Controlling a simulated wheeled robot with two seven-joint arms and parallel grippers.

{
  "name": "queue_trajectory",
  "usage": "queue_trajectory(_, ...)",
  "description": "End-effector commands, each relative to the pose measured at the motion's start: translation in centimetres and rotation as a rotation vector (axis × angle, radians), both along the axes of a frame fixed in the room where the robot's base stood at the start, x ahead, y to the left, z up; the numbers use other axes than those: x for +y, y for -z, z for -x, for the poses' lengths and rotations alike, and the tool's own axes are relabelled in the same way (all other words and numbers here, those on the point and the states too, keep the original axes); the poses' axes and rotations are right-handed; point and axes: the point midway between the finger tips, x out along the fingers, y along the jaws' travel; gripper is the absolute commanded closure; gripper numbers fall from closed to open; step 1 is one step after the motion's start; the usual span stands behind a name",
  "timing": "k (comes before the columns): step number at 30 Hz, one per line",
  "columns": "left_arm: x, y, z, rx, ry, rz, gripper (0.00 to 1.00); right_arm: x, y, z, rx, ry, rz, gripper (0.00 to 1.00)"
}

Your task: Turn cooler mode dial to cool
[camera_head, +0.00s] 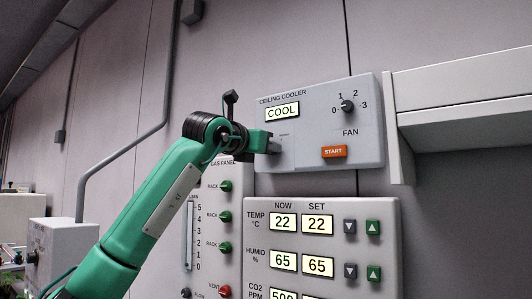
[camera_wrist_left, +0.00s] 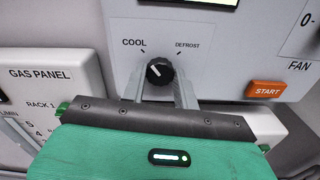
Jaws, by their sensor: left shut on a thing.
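The ceiling cooler panel (camera_head: 365,130) is a grey box on the wall, and its display (camera_head: 282,110) reads COOL. In the left wrist view the black mode dial (camera_wrist_left: 159,70) sits below the labels COOL and DEFROST. Its white mark points up and to the left, towards COOL. My left gripper (camera_wrist_left: 160,83) is shut on the mode dial, one finger on each side of it. In the head view my left gripper (camera_head: 274,145) is at the panel's lower left and hides the dial. My right gripper is not in view.
The fan dial (camera_head: 348,105) and the orange START button (camera_head: 333,152) are on the same panel, to the right. Below are the gas panel (camera_head: 234,172) with green knobs and a climate panel (camera_head: 345,208) with displays and arrow buttons. A light grey housing (camera_head: 460,80) juts out at right.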

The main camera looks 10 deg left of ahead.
Motion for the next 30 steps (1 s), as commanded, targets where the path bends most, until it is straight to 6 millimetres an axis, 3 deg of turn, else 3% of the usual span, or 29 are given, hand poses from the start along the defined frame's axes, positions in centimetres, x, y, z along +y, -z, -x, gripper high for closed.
queue_trajectory(12,-0.1,0.2,0.0,0.054,0.002,0.121,0.93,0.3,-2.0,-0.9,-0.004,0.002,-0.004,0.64)
queue_trajectory(25,-0.1,0.2,0.0,0.057,0.002,0.129,0.93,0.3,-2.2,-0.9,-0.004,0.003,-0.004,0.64)
queue_trajectory(26,-0.1,0.2,0.0,0.057,0.002,0.129,0.68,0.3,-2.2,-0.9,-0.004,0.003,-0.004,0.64)
queue_trajectory(29,-0.1,0.1,0.0,0.056,0.001,0.128,0.48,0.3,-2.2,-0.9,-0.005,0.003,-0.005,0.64)
queue_trajectory(30,-0.1,0.1,0.0,0.056,0.001,0.128,0.48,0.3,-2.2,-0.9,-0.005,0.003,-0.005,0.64)
